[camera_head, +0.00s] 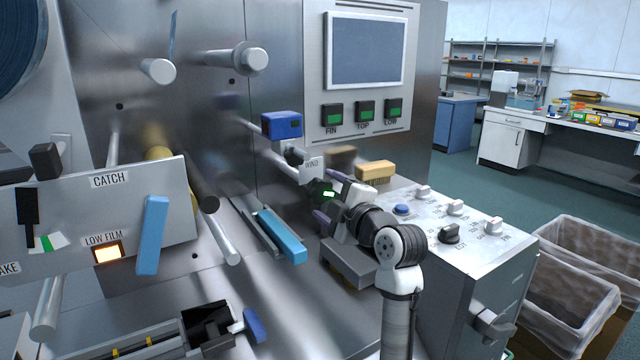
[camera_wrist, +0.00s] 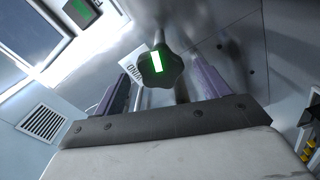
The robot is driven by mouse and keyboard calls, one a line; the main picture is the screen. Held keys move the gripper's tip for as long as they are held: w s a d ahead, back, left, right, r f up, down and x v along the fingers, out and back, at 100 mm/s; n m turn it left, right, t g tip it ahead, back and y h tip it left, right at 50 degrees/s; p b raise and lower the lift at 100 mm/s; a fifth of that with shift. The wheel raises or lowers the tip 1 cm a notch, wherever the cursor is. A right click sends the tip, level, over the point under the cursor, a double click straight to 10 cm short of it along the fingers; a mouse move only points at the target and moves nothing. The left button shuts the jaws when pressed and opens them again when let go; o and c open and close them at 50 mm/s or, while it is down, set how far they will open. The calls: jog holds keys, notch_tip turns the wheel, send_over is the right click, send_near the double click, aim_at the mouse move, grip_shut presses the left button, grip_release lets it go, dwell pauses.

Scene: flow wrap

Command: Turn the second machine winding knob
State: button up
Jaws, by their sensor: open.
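The winding knob (camera_head: 328,194) is dark and lobed, with a green face and a white bar, beside the WIND label (camera_head: 312,163) on the machine's metal side. It also shows in the wrist view (camera_wrist: 158,67), near the top centre. My gripper (camera_head: 326,199) is open at the knob, its purple fingers on either side of it. In the wrist view, my gripper (camera_wrist: 162,76) has a finger left and right of the knob, with a visible gap on each side. Most of the knob is hidden by my gripper in the head view.
A blue box (camera_head: 282,125) sits above the knob and a light blue bar (camera_head: 282,236) lies to its lower left. A yellow block (camera_head: 375,171) and a control panel with several knobs (camera_head: 455,230) stand to the right. A screen (camera_head: 366,50) is above.

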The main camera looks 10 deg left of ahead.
aim_at(323, 193)
jog(key=shift+p+x, duration=0.4)
jog(key=shift+x, duration=1.35)
jog(key=c, duration=1)
jog(key=shift+o, duration=0.2)
